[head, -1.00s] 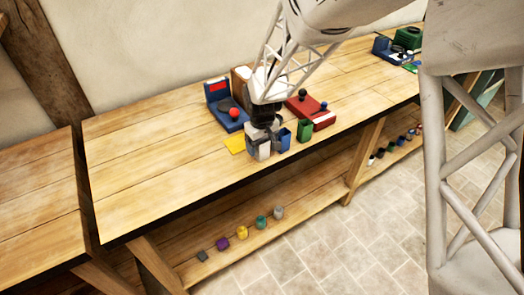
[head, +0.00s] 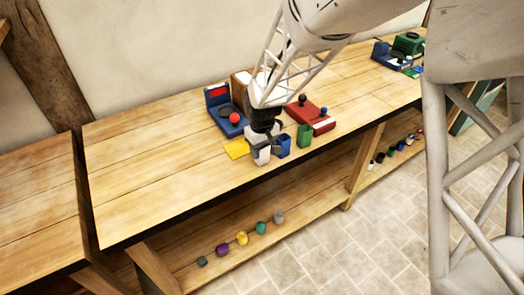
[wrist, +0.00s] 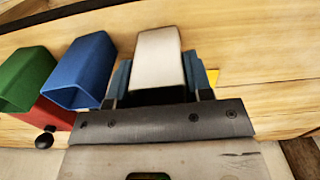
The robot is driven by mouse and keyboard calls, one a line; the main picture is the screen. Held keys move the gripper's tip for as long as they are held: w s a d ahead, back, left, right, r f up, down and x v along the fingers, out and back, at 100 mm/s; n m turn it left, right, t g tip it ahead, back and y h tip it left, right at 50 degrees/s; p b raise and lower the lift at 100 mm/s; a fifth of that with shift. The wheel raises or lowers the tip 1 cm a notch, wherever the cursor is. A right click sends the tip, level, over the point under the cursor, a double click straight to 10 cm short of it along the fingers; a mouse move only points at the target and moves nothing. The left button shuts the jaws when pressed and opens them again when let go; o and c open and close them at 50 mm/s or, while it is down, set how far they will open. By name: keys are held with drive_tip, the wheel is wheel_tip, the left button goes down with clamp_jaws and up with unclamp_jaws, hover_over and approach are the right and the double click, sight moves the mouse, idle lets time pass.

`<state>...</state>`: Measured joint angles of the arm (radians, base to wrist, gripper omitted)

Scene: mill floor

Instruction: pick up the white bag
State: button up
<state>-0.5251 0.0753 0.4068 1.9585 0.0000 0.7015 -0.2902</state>
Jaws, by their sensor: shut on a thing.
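The white bag (head: 261,156) is at the front edge of the wooden workbench in the head view. My gripper (head: 262,142) is right over it, pointing down, and is shut on it. In the wrist view the white bag (wrist: 158,58) sits between the two blue-grey fingers of my gripper (wrist: 158,78). Its lower end is hidden by the gripper body in that view. I cannot tell whether the bag touches the bench.
A blue open box (head: 284,147) stands close to the right of the bag, with a green box (head: 305,136) beyond it. Behind are a blue scale (head: 224,112) and a red device (head: 310,116). The bench's left part is clear.

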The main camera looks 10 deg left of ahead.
drive_tip(key=shift+r, duration=0.7)
wheel_tip(320, 180, up, 2)
drive_tip(key=shift+s+d, duration=0.1)
drive_tip(key=shift+s, duration=0.05)
drive_tip(key=s+d, duration=0.4)
drive_tip(key=s, duration=0.3)
drive_tip(key=s+d+r, duration=0.1)
drive_tip(key=s+d, duration=0.2)
drive_tip(key=s, duration=0.3)
drive_tip(key=shift+s+d, duration=0.35)
drive_tip(key=shift+r, duration=0.1)
